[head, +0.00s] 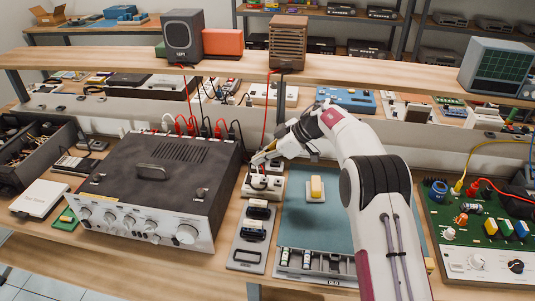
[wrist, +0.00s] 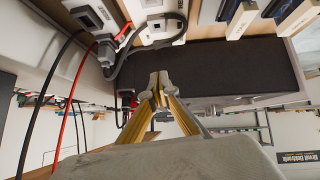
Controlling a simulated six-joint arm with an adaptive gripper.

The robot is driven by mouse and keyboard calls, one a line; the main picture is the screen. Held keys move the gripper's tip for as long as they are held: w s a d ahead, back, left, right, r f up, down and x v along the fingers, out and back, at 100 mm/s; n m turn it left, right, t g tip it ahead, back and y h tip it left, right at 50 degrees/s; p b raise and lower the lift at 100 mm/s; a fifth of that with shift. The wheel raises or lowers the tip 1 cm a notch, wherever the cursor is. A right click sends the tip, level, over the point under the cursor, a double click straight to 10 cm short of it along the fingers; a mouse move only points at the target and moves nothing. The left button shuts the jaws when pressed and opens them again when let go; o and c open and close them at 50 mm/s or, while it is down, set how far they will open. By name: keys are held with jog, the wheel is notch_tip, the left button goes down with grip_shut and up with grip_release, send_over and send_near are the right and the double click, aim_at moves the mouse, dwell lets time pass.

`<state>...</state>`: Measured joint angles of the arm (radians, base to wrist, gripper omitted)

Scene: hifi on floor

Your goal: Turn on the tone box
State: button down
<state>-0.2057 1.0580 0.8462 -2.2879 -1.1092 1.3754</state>
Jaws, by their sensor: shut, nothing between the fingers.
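My gripper (head: 262,158) is shut and empty in the head view, beside the right side of the large black amplifier. Its closed tips (wrist: 157,80) show at the centre of the wrist view. Just below the tips in the head view is a small white box (head: 262,188) with dark round fittings on top. It may be the tone box; I cannot read a label. White units with switch-like plates (wrist: 95,14) and a red plug (wrist: 127,34) show at the top of the wrist view. I cannot tell whether the gripper touches anything, or any switch's position.
The amplifier (head: 150,185) stands at left with red and black cables behind it. A grey panel with dark modules (head: 251,240) and a teal mat with a yellow block (head: 316,188) lie nearby. A green circuit board (head: 480,235) is at right. A raised shelf (head: 345,71) crosses behind.

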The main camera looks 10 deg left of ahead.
aim_at(254, 182)
jog(key=f, duration=0.1)
jog(key=a+f, duration=0.2)
jog(key=f, duration=0.1)
jog(key=shift+w, duration=0.25)
jog(key=shift+w+f, duration=0.15)
jog(key=shift+f, duration=0.8)
jog(key=shift+w+d+f, duration=0.1)
jog(key=shift+f, duration=0.2)
jog(key=shift+s, duration=0.2)
jog(key=shift+s+r, duration=0.25)
jog(key=shift+s, duration=0.35)
jog(key=shift+r, duration=0.1)
